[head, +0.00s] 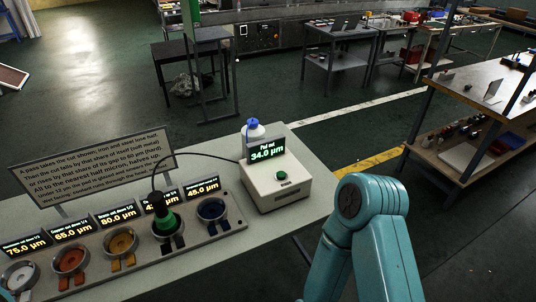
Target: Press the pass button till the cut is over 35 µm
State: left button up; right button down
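A pale box unit (275,185) stands on the bench. Its display (266,151) reads "Pad out 34.0 µm" in green. A round green button (281,175) sits on its sloped front, with a small label too small to read below it. Only a sliver of teal shows at the lower left corner, and my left gripper is out of view. Nothing visible touches the button.
A grey rack (128,262) holds several coloured cups with displays reading 75.0, 65.0, 80.0, one partly hidden, and 45.0 µm. A green-and-black cabled tool (164,214) stands at the fourth cup. A text sign (95,165) stands behind. Bench space right of the box is clear.

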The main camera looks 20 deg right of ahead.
dwell(0.7)
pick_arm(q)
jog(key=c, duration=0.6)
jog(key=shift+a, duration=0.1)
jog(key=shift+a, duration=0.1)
